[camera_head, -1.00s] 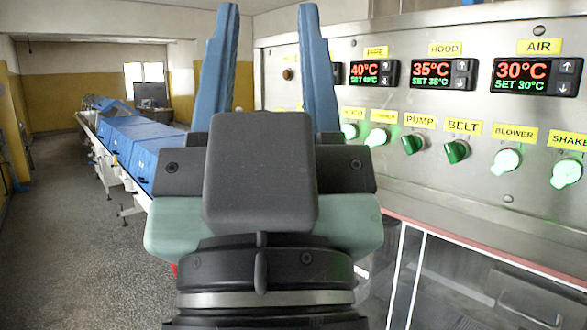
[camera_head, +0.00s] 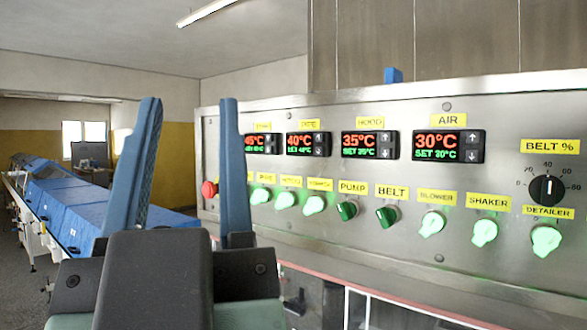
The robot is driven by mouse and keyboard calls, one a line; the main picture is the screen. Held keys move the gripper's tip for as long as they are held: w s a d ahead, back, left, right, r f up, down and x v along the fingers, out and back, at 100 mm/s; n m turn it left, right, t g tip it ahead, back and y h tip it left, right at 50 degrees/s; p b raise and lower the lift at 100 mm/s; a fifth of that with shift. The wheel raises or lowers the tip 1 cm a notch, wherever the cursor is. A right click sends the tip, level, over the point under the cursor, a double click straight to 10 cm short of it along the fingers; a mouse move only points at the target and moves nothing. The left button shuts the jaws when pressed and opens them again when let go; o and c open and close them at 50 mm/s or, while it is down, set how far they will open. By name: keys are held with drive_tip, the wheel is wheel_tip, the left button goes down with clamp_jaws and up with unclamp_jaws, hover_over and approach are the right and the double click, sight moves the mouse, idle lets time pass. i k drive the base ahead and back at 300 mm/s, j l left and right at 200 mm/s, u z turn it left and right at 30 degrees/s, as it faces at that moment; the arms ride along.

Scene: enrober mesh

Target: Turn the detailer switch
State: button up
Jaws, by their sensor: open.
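The detailer switch (camera_head: 545,240) is a round, brightly lit green knob at the far right of the control panel. Its yellow DETAILER label (camera_head: 548,212) sits just above it, below the black BELT % dial (camera_head: 547,189). My gripper (camera_head: 190,175) is at the lower left with its two blue fingers pointing up and spread apart, with nothing between them. It is well to the left of the detailer switch and in front of the panel's left part. The switch is fully visible.
The metal panel (camera_head: 315,235) carries a row of other green switches, including SHAKER (camera_head: 484,232), BLOWER (camera_head: 432,223) and BELT (camera_head: 387,215). Temperature displays sit above them. A red button (camera_head: 209,190) is behind my gripper. A blue-covered conveyor (camera_head: 70,215) runs back at left.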

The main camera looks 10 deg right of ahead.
sight(545, 240)
drive_tip(key=j+z, duration=0.65)
drive_tip(key=z, duration=0.15)
drive_tip(key=j+z, duration=0.4)
drive_tip(key=k+l, duration=0.05)
drive_tip(key=l, duration=0.05)
